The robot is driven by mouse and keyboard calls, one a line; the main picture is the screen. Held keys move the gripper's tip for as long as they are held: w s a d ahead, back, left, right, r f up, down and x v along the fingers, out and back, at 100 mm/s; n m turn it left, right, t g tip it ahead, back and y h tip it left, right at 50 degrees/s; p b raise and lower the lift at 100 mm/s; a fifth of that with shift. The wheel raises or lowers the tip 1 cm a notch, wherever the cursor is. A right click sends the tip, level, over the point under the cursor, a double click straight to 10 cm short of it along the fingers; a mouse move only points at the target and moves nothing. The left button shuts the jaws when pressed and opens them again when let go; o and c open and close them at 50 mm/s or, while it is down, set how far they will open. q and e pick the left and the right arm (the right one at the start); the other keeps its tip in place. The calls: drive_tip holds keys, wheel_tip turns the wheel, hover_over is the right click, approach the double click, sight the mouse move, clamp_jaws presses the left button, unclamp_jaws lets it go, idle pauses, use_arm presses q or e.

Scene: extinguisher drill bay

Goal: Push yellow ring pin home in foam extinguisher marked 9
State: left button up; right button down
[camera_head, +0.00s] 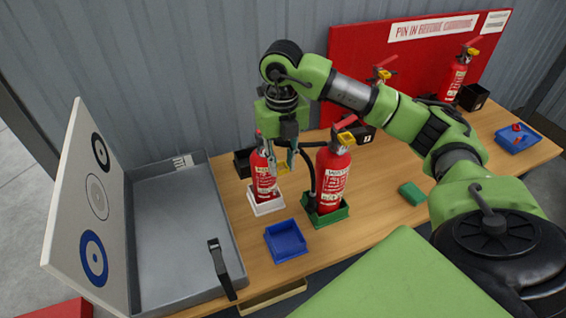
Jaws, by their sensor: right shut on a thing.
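My right gripper (283,159) points down beside the upper part of a red extinguisher (265,182) standing in a white holder (267,207). It is shut on a small yellow ring pin (282,168) at its fingertips. How far the pin sits in the extinguisher's head is hidden by the gripper. A second red extinguisher (333,182) with a black hose and a yellow part at its head stands upright in a green holder (325,217), just right of the gripper. The number 9 is not legible on either. My left gripper is out of view.
A blue tray (286,241) sits in front of the extinguishers.

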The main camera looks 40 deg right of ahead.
drive_tip(key=shift+w+d, duration=0.15)
drive_tip(key=shift+w, duration=0.45)
drive_tip(key=shift+w+d, duration=0.15)
drive_tip(key=shift+w, duration=0.45)
drive_tip(key=w+d, duration=0.1)
drive_tip(key=w, duration=0.6)
drive_tip(key=shift+d, duration=0.3)
drive_tip(key=shift+w, duration=0.1)
idle(0.5)
drive_tip(key=shift+r, duration=0.1)
idle(0.9)
drive_tip(key=shift+d, duration=0.1)
drive_tip(key=c, duration=1.7)
unclamp_jaws()
